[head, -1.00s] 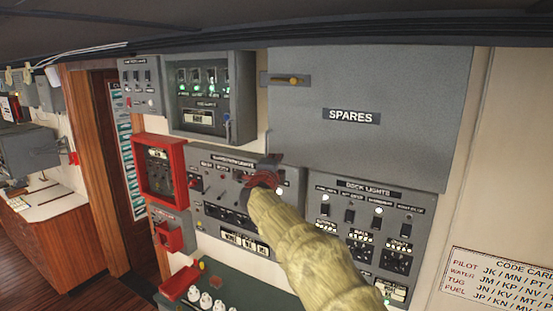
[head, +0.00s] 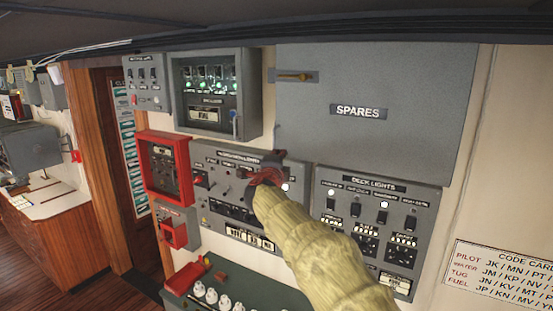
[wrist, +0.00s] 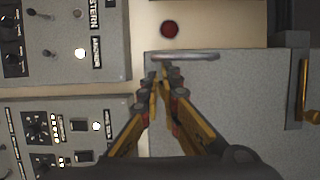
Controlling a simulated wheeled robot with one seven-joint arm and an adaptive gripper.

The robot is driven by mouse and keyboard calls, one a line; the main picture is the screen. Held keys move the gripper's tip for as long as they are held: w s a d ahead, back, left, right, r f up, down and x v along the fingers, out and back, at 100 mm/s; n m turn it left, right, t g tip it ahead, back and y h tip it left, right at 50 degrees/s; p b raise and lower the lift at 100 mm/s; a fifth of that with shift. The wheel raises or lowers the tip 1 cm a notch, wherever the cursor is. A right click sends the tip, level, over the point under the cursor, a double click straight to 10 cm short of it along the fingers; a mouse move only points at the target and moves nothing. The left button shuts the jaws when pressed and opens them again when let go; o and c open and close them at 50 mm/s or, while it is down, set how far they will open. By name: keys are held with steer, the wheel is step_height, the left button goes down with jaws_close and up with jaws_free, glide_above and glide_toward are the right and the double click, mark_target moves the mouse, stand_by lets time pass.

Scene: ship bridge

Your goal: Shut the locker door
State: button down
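The grey locker door (head: 400,110), labelled SPARES, fills the upper right of the head view. A latch with a brass lever (head: 295,76) sits at its upper left, and a thin upright pull (head: 277,138) at its lower left edge. The door looks nearly flat to the wall; I cannot tell whether a gap is left. In the wrist view the door (wrist: 240,115) lies under and right of my gripper (wrist: 163,78), with the pull (wrist: 183,56) just beyond the fingertips. My gripper looks shut and empty, near the door's lower left corner; contact cannot be told.
A switch panel (head: 225,218) and the deck lights panel (head: 335,238) sit below the door. A glazed grey box (head: 250,90) and a red box (head: 141,170) are left of it. A green-topped unit (head: 240,285) stands low in front.

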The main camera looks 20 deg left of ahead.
steer(key=s+a+n+y+b, duration=0.2)
steer(key=s+a+b, duration=0.15)
steer(key=s, duration=0.85)
steer(key=s+a+f+n+g+y+b, duration=0.1)
steer(key=s+a+f+n+g+y, duration=0.1)
steer(key=s+f+n+g, duration=0.45)
steer(key=s+a+f+n+g+y, duration=0.2)
steer(key=s+f+n, duration=0.25)
steer(key=f, duration=0.55)
steer(key=s+d+f+g+h+b, duration=0.1)
steer(key=s+d+f+h+b, duration=0.2)
steer(key=s+d+f+b, duration=0.5)
steer(key=s+d+f+n+g+h+b, duration=0.1)
steer(key=s+d+f+h+b, duration=0.3)
steer(key=d+f, duration=1.2)
steer(key=s+d+f+g+h+b, duration=0.1)
steer(key=s+d+f+h+b, duration=0.3)
steer(key=d, duration=3.3)
steer(key=s+f+b, duration=0.8)
steer(key=s+f, duration=0.1)
steer(key=shift+d+n+b, duration=0.3)
steer(key=shift+n, duration=0.1)
